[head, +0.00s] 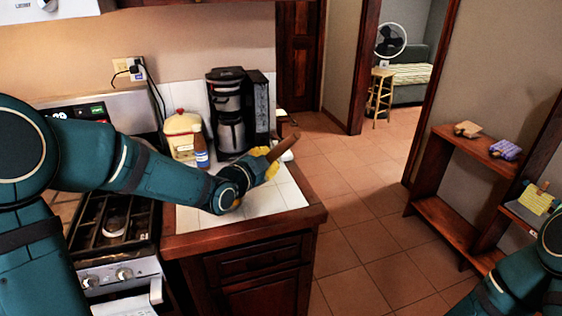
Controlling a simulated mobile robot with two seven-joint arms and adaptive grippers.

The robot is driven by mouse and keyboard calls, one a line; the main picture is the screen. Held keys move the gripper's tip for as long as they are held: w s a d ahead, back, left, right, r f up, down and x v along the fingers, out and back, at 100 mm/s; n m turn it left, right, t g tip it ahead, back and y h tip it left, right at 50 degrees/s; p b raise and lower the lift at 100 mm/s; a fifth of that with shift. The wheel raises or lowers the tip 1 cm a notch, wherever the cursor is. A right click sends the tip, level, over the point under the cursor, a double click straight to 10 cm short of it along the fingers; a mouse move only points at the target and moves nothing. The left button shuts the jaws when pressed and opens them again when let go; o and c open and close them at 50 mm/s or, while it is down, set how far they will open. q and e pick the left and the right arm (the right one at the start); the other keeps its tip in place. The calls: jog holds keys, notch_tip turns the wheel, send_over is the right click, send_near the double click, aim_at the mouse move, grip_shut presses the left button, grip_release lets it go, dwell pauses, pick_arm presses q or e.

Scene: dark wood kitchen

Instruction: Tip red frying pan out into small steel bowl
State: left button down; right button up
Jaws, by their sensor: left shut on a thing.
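My left gripper (264,164) is over the right part of the white tiled counter, with yellow showing at its fingers. It is shut on a brown handle-like piece (284,147) that sticks out up and to the right. I cannot tell whether this piece belongs to the red frying pan, as no pan body shows clearly. I cannot make out the small steel bowl. My right arm comes in at the lower right, and its gripper is out of the picture.
A black coffee maker (230,112), a blue-labelled bottle (201,152) and a cream container with a red lid (182,134) stand at the back of the counter (180,218). A stove (112,230) is at the left. A wooden shelf (446,225) stands right, beyond open floor.

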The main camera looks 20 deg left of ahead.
pick_arm(q)
jog(key=shift+d+f+b, duration=0.15)
jog(key=shift+f+b, duration=0.2)
jog(key=shift+b, duration=0.05)
jog(key=s+d+f+m+t+b, duration=0.1)
jog(key=d+f+m+b, duration=0.1)
jog(key=f, duration=0.4)
jog(key=s+d+f+m+t+b, duration=0.1)
jog(key=s+d+f+m+b, duration=0.1)
jog(key=f+b, duration=0.5)
jog(key=shift+d+m, duration=0.6)
jog(key=shift+m, duration=0.7)
